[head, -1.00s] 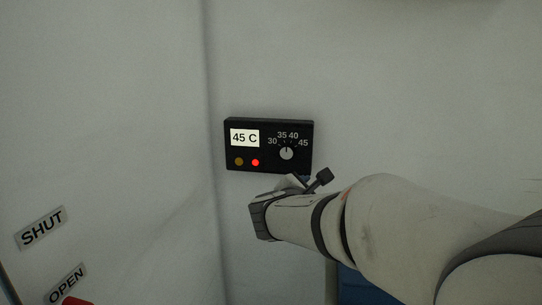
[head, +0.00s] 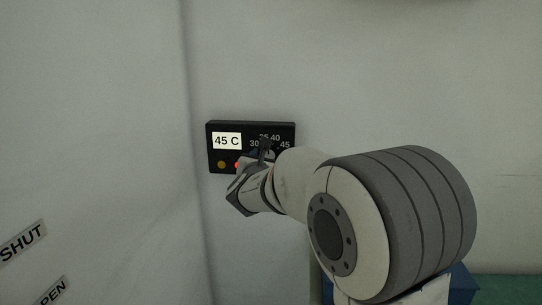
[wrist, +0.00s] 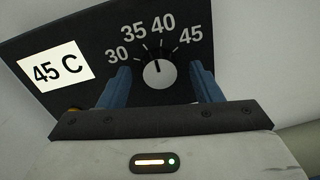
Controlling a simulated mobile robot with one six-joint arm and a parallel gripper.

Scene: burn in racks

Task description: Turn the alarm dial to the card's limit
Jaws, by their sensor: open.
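A black alarm panel (head: 213,155) is on the pale wall, with a white card reading 45 C (head: 227,141); the card also shows in the wrist view (wrist: 56,68). The round light grey dial (wrist: 159,76) has marks 30, 35, 40 and 45. Its dark pointer line points up, between 35 and 40. My gripper (wrist: 160,70) is open, with one blue finger left of the dial and one right, gaps showing on both sides. In the head view my gripper (head: 262,151) is in front of the panel and hides the dial.
An amber lamp (head: 221,164) and a partly hidden red lamp sit under the card. A SHUT label (head: 22,241) and a partly cut-off OPEN label (head: 52,292) are at lower left. The wall around the panel is bare.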

